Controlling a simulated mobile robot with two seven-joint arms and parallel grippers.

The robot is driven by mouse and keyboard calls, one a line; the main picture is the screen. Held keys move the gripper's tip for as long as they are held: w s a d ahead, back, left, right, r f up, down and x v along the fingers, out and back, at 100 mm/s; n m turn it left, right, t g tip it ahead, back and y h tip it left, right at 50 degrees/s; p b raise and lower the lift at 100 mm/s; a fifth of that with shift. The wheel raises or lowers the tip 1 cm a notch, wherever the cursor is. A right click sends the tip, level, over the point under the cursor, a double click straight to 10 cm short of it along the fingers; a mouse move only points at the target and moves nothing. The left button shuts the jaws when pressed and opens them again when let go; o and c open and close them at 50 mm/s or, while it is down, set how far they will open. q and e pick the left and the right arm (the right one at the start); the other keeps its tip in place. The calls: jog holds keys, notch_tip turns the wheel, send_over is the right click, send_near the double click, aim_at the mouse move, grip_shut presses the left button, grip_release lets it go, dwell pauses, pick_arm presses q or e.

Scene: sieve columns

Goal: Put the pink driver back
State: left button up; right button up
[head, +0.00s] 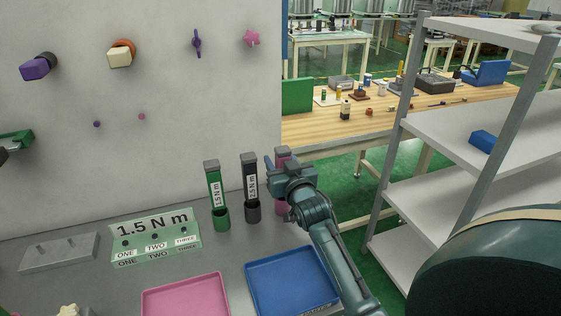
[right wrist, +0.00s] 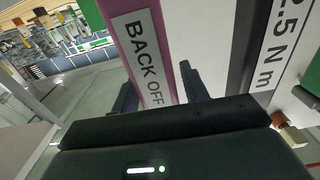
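The pink driver (head: 282,207) stands upright at the right end of the row of drivers, partly hidden by my right gripper (head: 279,166). In the right wrist view the pink driver (right wrist: 122,14) shows its "BACK OFF" label. The fingers of my right gripper (right wrist: 158,92) are on either side of it. A narrow gap shows between the driver and the right-hand finger, so the gripper looks open around it. The driver's lower end is hidden. My left gripper is not in view.
Beside it stand a black driver (head: 250,184) and a green driver (head: 214,186) in holders. A blue tray (head: 290,279) and a pink tray (head: 186,297) lie in front. A "1.5 N m" sign (head: 155,238) is left. A grey shelf (head: 440,125) stands right.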

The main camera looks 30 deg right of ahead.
jog(key=shift+o, duration=0.6)
jog(key=shift+s+r, duration=0.1)
jog(key=shift+s, duration=0.05)
jog(key=v, duration=1.1)
jog(key=shift+s+a, duration=0.2)
jog(key=shift+s, duration=0.15)
